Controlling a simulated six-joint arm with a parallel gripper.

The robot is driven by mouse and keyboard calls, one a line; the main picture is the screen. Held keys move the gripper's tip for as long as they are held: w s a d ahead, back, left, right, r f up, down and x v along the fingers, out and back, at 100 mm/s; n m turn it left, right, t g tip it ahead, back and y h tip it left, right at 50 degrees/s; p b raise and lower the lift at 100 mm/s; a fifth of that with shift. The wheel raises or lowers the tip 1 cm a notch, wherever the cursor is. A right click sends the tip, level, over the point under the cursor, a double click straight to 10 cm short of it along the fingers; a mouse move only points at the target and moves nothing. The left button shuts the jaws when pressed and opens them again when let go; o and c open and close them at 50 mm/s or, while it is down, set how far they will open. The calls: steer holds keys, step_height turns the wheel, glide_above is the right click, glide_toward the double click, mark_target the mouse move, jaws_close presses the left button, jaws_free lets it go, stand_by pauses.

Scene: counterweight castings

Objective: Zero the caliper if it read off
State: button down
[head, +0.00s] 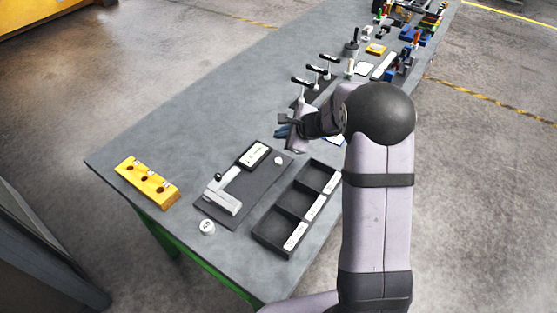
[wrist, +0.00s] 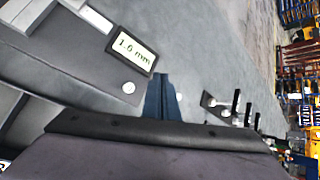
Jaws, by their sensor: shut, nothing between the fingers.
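The caliper (head: 224,196) lies on a dark mat (head: 262,193) in the head view, a light grey L-shaped tool with a dark knob. A display (head: 254,155) is at the mat's far end; in the wrist view the display (wrist: 132,49) reads what looks like 1.6 mm. A small round white button (head: 279,160) sits beside it, also clear in the wrist view (wrist: 128,87). My gripper (head: 282,131) is past the mat's far edge, apart from the button. Its blue fingers (wrist: 163,97) are together and empty.
A black tray with three compartments (head: 268,240) and white labels is right of the mat. A yellow block with holes (head: 147,182) and a round white piece (head: 207,227) stand at the near left. Black-handled tools (head: 318,72) stand beyond my gripper. The table's left is clear.

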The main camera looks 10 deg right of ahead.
steer(key=shift+f, duration=0.1)
step_height(320, 180, down, 7)
steer(key=b, duration=0.5)
steer(key=shift+b, duration=0.35)
steer(key=shift+f+b, duration=0.8)
steer(key=shift+b, duration=0.1)
steer(key=shift+f+b, duration=0.95)
steer(key=shift+b, duration=0.25)
stand_by(1.9)
steer(key=shift+r, duration=0.2)
steer(key=shift+r+p, duration=0.7)
steer(key=shift+r, duration=0.05)
steer(key=shift+r+p, duration=2)
steer(key=shift+r, duration=0.5)
